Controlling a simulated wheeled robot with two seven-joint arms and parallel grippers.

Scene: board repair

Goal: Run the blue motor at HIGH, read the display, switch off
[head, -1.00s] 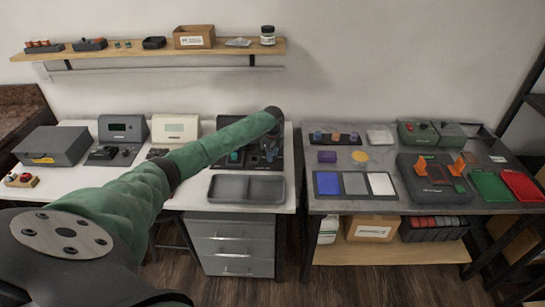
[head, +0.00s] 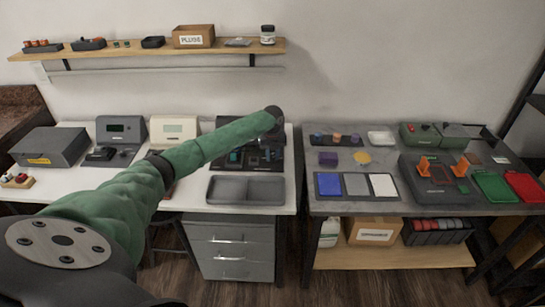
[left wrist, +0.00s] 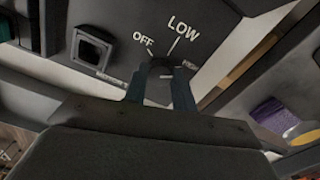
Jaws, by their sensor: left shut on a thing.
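My left gripper (left wrist: 161,82) is shut on a dark selector knob (left wrist: 164,66), one finger on each side of it. The knob sits on a dark panel (left wrist: 215,28) with white labels OFF, LOW and a partly hidden HIGH. Which label the knob points to I cannot tell. In the head view the dark motor station (head: 263,168) stands at the right end of the white table, partly hidden by my left arm. A teal-blue block (head: 236,157) shows on it. A grey unit with a green display (head: 117,128) and a cream unit with a display (head: 173,128) stand further left.
An empty grey tray (head: 246,190) lies in front of the station. A grey table (head: 330,205) with coloured mats and a fixture with orange clamps (head: 437,172) is to the right. A wall shelf (head: 150,50) holds small boxes. My arm crosses above the white table.

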